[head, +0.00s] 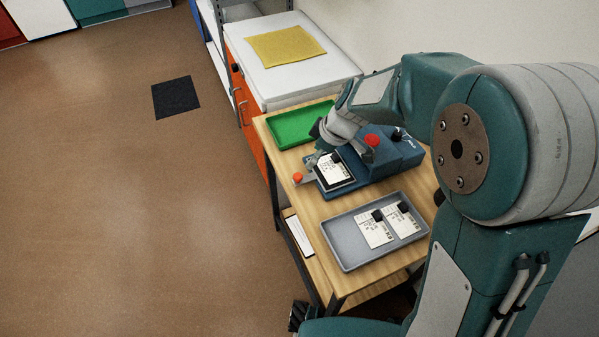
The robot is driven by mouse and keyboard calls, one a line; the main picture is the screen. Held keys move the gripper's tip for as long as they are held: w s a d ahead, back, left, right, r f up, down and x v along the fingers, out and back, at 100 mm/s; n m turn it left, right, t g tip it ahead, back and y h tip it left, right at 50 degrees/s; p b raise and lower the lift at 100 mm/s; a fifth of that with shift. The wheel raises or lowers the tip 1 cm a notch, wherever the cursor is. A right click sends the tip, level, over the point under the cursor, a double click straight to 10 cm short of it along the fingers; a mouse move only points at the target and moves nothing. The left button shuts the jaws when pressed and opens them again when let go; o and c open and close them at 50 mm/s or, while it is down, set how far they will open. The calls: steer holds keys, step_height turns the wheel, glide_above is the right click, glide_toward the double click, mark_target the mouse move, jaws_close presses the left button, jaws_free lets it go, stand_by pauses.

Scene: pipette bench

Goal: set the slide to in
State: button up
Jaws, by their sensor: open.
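A blue bench device (385,161) stands on the wooden table. It has a red knob (372,140) on top and a black-framed plate with a white card (334,170) at its left end. An orange knob (298,177), seemingly the slide's handle, sticks out past the device's left end, near the table's left edge. My gripper (316,158) is open and points down at the device's left end, close to the card and a little behind the orange knob. My wrist and the small scale hide its fingertips in part, so I cannot tell whether they touch anything.
A green tray (285,128) lies behind the device. A grey tray (345,243) with two white cards (375,231) lies in front. An orange cabinet (245,130) with a white top and yellow cloth (286,46) adjoins the table. The floor to the left is mostly clear.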

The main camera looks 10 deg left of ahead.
mark_target(299, 176)
steer(key=x, duration=1)
steer(key=shift+f, duration=0.25)
steer(key=shift+c, duration=0.3)
jaws_close()
